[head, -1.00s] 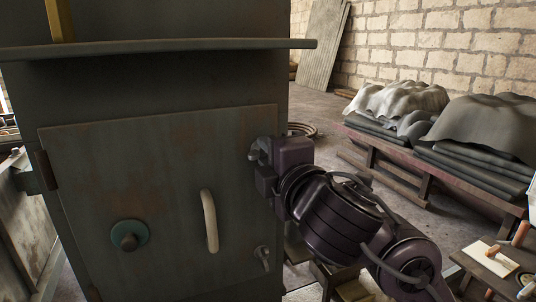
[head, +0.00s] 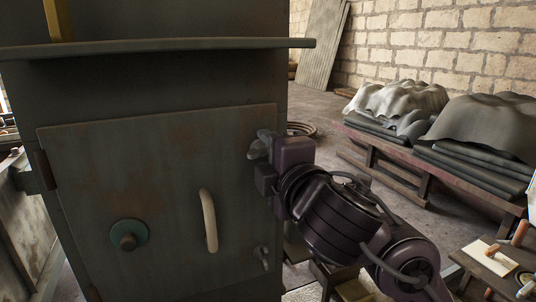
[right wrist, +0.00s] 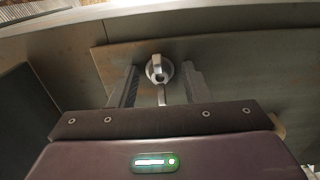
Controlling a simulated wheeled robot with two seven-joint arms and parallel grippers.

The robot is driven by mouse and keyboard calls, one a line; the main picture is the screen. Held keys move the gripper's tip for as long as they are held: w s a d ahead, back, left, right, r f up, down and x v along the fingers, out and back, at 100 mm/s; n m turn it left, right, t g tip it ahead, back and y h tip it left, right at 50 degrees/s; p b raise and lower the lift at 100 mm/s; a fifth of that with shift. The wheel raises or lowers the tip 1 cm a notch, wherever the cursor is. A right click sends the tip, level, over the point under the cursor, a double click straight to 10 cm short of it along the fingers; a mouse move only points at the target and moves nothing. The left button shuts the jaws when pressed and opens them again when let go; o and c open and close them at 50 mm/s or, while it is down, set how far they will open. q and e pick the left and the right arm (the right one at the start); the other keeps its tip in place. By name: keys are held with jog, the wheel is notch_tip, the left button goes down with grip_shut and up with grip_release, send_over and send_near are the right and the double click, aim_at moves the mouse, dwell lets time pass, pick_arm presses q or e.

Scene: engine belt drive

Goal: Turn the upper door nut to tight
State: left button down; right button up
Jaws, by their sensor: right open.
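The grey metal door (head: 160,190) is shut in its cabinet. The upper door nut (head: 255,154) sits at the door's upper right edge, partly hidden by my right gripper (head: 263,142). In the right wrist view the upper nut (right wrist: 158,70) is a pale metal wing shape on a round base. The right gripper's two fingers (right wrist: 159,82) stand open on either side of it, with a visible gap on each side. A lower door nut (head: 262,257) sits at the door's lower right edge. My left gripper is not in view.
A pale curved handle (head: 209,220) and a green round knob (head: 129,236) stick out from the door. A shelf ledge (head: 160,47) juts out above it. Covered stacks (head: 400,105) lie on a wooden pallet to the right, and a small tool table (head: 490,262) stands at lower right.

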jog(key=p+v, duration=0.1)
jog(key=v, duration=0.6)
jog(key=shift+s+d+p, duration=0.15)
jog(key=shift+s+p, duration=0.2)
